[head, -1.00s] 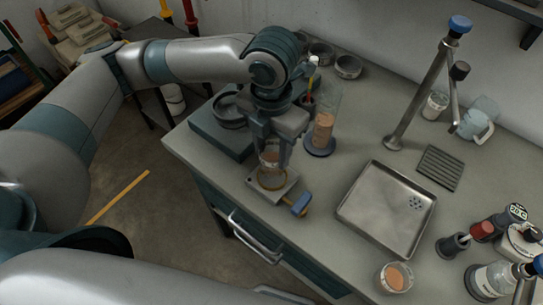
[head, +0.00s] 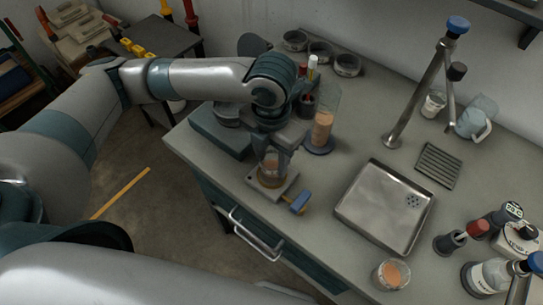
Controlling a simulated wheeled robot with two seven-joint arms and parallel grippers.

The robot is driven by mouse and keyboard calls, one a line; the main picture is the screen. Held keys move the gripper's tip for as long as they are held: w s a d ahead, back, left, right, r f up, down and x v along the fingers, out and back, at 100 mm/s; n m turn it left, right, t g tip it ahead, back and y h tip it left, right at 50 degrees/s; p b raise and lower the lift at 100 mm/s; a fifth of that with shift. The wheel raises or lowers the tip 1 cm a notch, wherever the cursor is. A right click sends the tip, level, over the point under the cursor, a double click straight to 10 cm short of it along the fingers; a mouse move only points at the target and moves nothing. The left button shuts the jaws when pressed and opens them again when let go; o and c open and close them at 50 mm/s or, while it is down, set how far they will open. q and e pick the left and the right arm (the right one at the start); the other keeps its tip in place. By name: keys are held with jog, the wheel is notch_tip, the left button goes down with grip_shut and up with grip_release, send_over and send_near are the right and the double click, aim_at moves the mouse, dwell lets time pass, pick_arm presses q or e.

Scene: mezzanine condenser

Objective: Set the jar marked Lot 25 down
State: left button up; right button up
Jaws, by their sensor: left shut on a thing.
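My left gripper (head: 276,149) points down over the front left of the bench and is shut on a clear jar (head: 269,177) with brownish contents. The fingers cover its upper part, and no lot mark can be read. The jar looks upright over a small pale metal plate (head: 284,194) with a blue-ended handle (head: 300,203) at its right. I cannot tell whether the jar's base touches the plate. Another jar (head: 392,274) with orange-brown contents stands at the bench's front edge. My right gripper is not in view.
A tall cylinder with orange-brown contents (head: 322,129) stands close behind the gripper. A dark teal box-like device (head: 216,133) is to its left. A metal tray (head: 350,207) lies to the right, with bottles (head: 487,280) beyond. Bench top (head: 325,185) is clear between plate and tray.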

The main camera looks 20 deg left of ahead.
pick_arm(q)
jog(key=shift+f, duration=0.1)
jog(key=o, duration=1.2)
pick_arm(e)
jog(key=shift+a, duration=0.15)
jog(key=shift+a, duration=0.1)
pick_arm(q)
jog(key=shift+r, duration=0.65)
notch_tip(320, 180, up, 11)
jog(key=shift+b, duration=1.2)
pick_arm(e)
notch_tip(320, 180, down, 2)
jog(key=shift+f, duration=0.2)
